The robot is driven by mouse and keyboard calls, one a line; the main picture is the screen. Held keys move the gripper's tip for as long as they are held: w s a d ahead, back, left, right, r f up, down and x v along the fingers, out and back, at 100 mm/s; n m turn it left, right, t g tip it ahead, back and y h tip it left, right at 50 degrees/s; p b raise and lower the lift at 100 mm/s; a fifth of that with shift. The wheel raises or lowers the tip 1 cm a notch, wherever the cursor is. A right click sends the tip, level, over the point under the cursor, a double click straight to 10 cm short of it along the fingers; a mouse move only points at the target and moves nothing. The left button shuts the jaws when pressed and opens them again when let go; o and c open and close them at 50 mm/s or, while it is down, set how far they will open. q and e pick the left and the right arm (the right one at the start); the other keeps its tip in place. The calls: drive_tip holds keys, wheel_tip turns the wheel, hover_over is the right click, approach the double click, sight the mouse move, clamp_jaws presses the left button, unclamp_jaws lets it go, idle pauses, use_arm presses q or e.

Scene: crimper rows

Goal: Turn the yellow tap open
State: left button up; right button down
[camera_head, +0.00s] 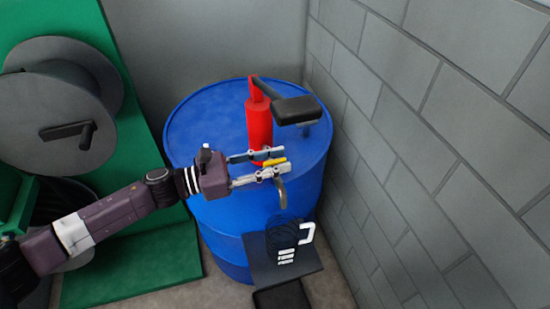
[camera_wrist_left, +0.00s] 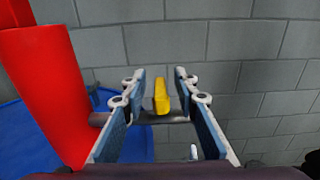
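The yellow tap (camera_head: 275,162) is a small yellow lever on the dark pipe beside the red pump (camera_head: 259,125) on the blue barrel (camera_head: 190,130). A grey curved spout (camera_head: 281,191) hangs down from it. My left gripper (camera_head: 272,165) is open with its fingers on either side of the yellow tap. In the left wrist view the yellow tap (camera_wrist_left: 161,97) stands between the two blue-padded fingers, with gaps visible on both sides. The dark pipe (camera_wrist_left: 140,119) runs crosswise beneath it. My right gripper is not in view.
A black pump handle (camera_head: 296,110) juts out above my left gripper. A dark, white-marked container (camera_head: 287,247) stands on a dark stand (camera_head: 312,262) at the barrel's front. A grey block wall (camera_head: 440,150) is close on the right. A grey reel (camera_head: 60,100) stands left.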

use_arm(q)
clamp_jaws()
